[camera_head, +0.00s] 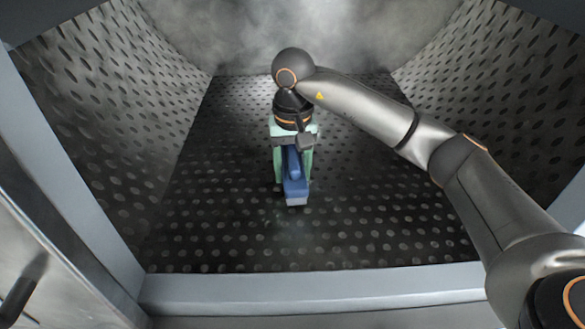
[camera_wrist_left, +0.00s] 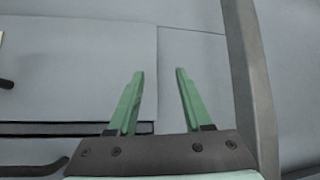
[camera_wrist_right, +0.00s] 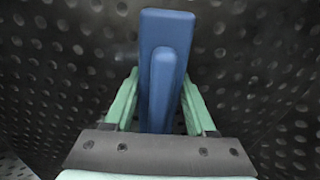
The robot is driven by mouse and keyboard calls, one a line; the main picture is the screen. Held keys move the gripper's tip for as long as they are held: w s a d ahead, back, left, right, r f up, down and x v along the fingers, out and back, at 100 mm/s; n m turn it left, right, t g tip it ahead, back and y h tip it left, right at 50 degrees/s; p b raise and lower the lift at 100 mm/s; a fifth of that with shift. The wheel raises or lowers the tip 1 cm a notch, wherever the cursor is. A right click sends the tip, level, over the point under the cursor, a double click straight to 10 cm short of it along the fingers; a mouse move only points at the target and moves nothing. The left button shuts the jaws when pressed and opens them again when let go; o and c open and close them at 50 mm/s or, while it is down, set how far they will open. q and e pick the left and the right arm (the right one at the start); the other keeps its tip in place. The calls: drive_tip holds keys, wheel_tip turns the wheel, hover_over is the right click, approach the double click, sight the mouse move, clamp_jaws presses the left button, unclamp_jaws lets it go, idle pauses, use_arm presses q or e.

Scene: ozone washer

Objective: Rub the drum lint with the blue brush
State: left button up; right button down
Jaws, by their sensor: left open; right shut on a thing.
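The blue brush (camera_head: 295,180) is inside the perforated metal drum (camera_head: 225,225), near the middle of its floor. My right gripper (camera_head: 293,165) reaches in from the right and is shut on the brush. In the right wrist view the blue brush (camera_wrist_right: 165,60) lies between the green fingers of the right gripper (camera_wrist_right: 160,90) and points away from the wrist. A pale strip shows at its lower end in the head view. I cannot tell whether it touches the drum. I cannot clearly make out any lint. My left gripper (camera_wrist_left: 155,95) is open and empty.
The grey rim (camera_head: 320,288) of the opening runs along the front. A metal door or panel with a dark handle (camera_head: 22,290) is at the lower left. Haze (camera_head: 245,35) hangs at the back of the drum. The drum floor on either side of the brush looks free.

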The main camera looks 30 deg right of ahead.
sight(293, 154)
drive_tip(key=shift+f+b, duration=0.8)
drive_tip(key=shift+f, duration=0.25)
drive_tip(key=shift+d, duration=0.1)
drive_tip(key=shift+s+d+r+b, duration=0.1)
drive_tip(key=shift+s+d, duration=0.15)
drive_tip(key=shift+d, duration=0.3)
drive_tip(key=shift+s+d+b, duration=0.1)
drive_tip(key=shift+s+d, duration=0.2)
drive_tip(key=shift+d, duration=0.25)
drive_tip(key=shift+s+d+r+b, duration=0.1)
drive_tip(key=shift+s+d, duration=0.15)
drive_tip(key=shift+d, duration=0.3)
drive_tip(key=shift+s+d+f+b, duration=0.15)
drive_tip(key=shift+s+d+b, duration=0.25)
drive_tip(key=shift+d, duration=0.45)
drive_tip(key=shift+s+d+f+b, duration=0.15)
drive_tip(key=shift+s+d, duration=0.35)
drive_tip(key=shift+d, duration=0.35)
drive_tip(key=shift+w+a+p, duration=0.3)
drive_tip(key=shift+w+a, duration=0.1)
drive_tip(key=shift+a, duration=0.45)
drive_tip(key=shift+w+a+r+p, duration=0.15)
drive_tip(key=shift+w+a, duration=0.3)
drive_tip(key=shift+a, duration=0.45)
drive_tip(key=shift+w+a+f+p, duration=0.15)
drive_tip(key=shift+w+a, duration=0.3)
drive_tip(key=shift+a, duration=0.4)
drive_tip(key=shift+w+a+r+p, duration=0.15)
drive_tip(key=shift+w+a, duration=0.3)
drive_tip(key=shift+a, duration=0.45)
